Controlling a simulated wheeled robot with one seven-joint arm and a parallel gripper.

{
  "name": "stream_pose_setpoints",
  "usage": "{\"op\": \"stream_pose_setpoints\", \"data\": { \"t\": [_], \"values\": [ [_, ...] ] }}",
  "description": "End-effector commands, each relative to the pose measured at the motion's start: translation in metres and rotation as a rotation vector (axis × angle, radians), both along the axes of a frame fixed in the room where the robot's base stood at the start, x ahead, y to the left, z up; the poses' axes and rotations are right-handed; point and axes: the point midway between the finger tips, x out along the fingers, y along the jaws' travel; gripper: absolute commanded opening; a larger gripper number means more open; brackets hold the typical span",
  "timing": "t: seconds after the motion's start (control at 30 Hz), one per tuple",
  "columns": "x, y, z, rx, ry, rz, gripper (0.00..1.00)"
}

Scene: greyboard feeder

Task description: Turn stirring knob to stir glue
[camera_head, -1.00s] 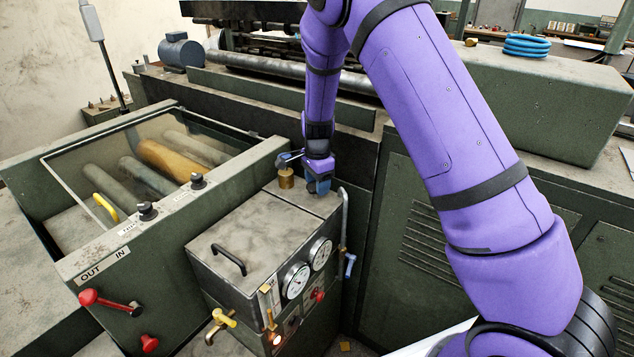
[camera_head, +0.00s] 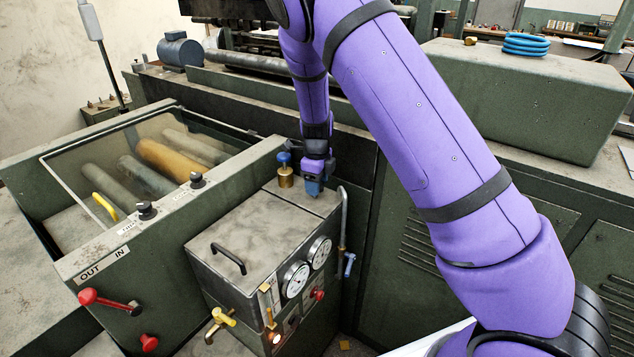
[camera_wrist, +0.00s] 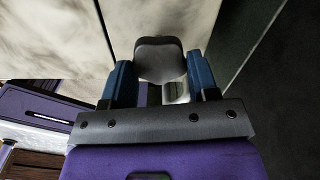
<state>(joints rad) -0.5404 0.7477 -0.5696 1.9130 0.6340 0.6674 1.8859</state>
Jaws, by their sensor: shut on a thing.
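The dark grey stirring knob (camera_wrist: 160,58) sits between the two blue fingers of my gripper (camera_wrist: 161,80) in the wrist view, with a pale metal stem below it. My gripper is shut on it. In the head view my gripper (camera_head: 313,187) points down over the back right of the glue box's top (camera_head: 255,225). There its fingers hide the knob.
The box has a black handle (camera_head: 229,259) on top and two dials (camera_head: 296,279) in front. A bent grey pipe (camera_head: 343,215) rises close to the right of my gripper. A roller tray with a clear cover (camera_head: 150,165) lies left, and a green machine body stands behind and right.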

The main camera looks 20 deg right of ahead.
Motion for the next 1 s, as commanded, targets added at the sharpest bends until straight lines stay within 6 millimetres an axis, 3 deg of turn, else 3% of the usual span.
{"op": "stream_pose_setpoints", "data": {
  "t": [0.4,1.0],
  "values": [
    [0.0001,0.0013,0.0007,-0.001,-0.004,-0.239,0.30],
    [-0.0002,0.0014,0.0006,0.001,-0.002,-0.293,0.30]
  ]
}}
